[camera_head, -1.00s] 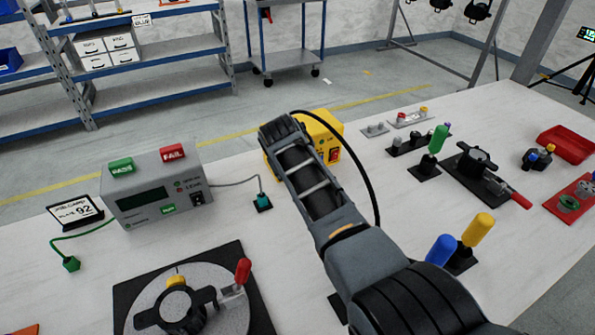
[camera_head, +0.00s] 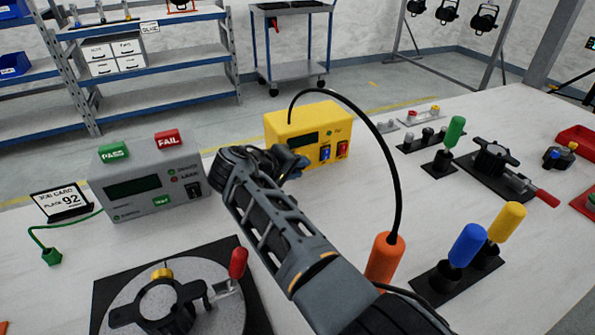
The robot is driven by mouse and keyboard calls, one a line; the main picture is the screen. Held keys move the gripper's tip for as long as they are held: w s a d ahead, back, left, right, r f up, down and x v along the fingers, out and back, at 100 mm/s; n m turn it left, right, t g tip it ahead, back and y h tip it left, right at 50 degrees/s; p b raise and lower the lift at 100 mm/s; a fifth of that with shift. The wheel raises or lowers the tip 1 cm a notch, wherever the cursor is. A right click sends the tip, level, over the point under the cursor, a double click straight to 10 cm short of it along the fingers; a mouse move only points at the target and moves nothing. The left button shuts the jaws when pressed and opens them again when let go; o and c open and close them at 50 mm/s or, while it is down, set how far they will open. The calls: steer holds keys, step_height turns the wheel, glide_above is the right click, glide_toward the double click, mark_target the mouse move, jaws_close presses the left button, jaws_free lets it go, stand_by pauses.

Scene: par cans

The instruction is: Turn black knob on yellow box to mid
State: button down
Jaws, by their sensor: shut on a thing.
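The yellow box (camera_head: 303,121) stands on the bench in the middle of the view. Its front has a dark display, a small green light, a blue switch and a red switch. A black cable rises from its top. My gripper (camera_head: 290,162) is at the lower left of the box's front, partly hidden by my wrist. It is shut on the black knob there. The knob itself is hidden behind the gripper, so its pointing direction cannot be seen.
A grey tester (camera_head: 146,184) with PASS and FAIL blocks stands left of my arm. A round fixture (camera_head: 200,275) with a red handle is in front. An orange handle (camera_head: 384,258) stands right of my forearm, near blue and yellow handles (camera_head: 467,245).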

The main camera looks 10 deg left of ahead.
stand_by(0.4)
steer(key=c, duration=0.9)
jaws_free()
step_height(320, 180, up, 5)
steer(key=p, duration=0.3)
steer(key=shift+f, duration=0.2)
steer(key=s+d+r+p, duration=0.2)
steer(key=d+r+p, duration=0.4)
steer(key=d+p, duration=0.5)
steer(key=shift+s+d+r+p, duration=0.15)
steer(key=shift+s+p, duration=0.25)
steer(key=shift+p, duration=0.2)
